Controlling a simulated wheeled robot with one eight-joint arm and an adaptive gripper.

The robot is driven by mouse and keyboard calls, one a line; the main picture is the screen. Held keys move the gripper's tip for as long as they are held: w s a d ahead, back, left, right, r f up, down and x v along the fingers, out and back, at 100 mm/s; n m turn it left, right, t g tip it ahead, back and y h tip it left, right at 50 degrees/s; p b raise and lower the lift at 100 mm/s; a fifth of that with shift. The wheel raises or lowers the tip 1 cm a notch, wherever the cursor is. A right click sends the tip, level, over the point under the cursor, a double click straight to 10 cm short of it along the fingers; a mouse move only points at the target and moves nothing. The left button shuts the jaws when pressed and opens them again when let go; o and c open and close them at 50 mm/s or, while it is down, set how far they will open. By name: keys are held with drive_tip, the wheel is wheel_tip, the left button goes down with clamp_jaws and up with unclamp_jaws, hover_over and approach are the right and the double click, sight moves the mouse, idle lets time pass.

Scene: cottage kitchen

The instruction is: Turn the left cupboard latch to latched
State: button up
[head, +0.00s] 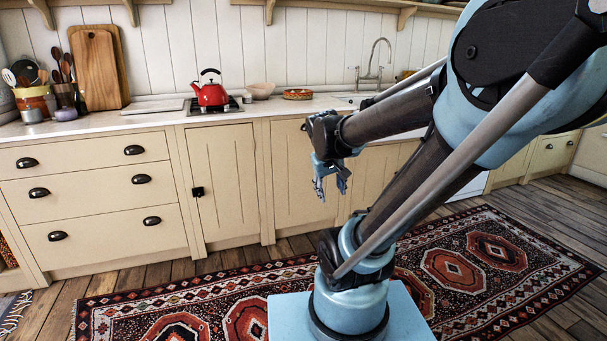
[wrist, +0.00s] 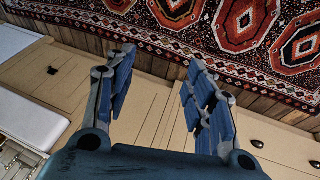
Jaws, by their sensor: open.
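The left cupboard door (head: 223,185) is pale cream and looks closed. Its small black latch (head: 198,191) sits at the door's left edge, about mid-height, beside the drawers; its exact turn is too small to tell. My gripper (head: 331,190) is open and empty, pointing down in front of the cupboard to the right of that door. It is well to the right of the latch and apart from it. In the wrist view my gripper (wrist: 160,62) has its two blue fingers spread with nothing between them. A small dark fitting (wrist: 52,70) shows on the cream front there; I cannot tell which.
A drawer stack (head: 90,200) with black cup handles stands left of the cupboard. The worktop (head: 150,118) above carries a red kettle (head: 210,93) on a hob. A patterned rug (head: 190,290) covers the floor. The space before the left door looks clear.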

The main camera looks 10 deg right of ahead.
drive_tip(key=s+f, duration=0.1)
drive_tip(key=s, duration=0.3)
drive_tip(key=s+f+m+g+y, duration=0.1)
drive_tip(key=s+f, duration=0.1)
drive_tip(key=s, duration=0.2)
drive_tip(key=s+f+y, duration=0.1)
drive_tip(key=s+f, duration=0.1)
drive_tip(key=s, duration=0.2)
drive_tip(key=shift+s+a+f+m+g, duration=0.1)
drive_tip(key=shift+a+f+m+g, duration=0.1)
drive_tip(key=shift+a+m+g, duration=0.15)
drive_tip(key=c, duration=0.4)
drive_tip(key=shift+s+a+f, duration=0.15)
drive_tip(key=shift+s+f, duration=0.1)
drive_tip(key=shift+s, duration=0.25)
drive_tip(key=shift+w, duration=0.15)
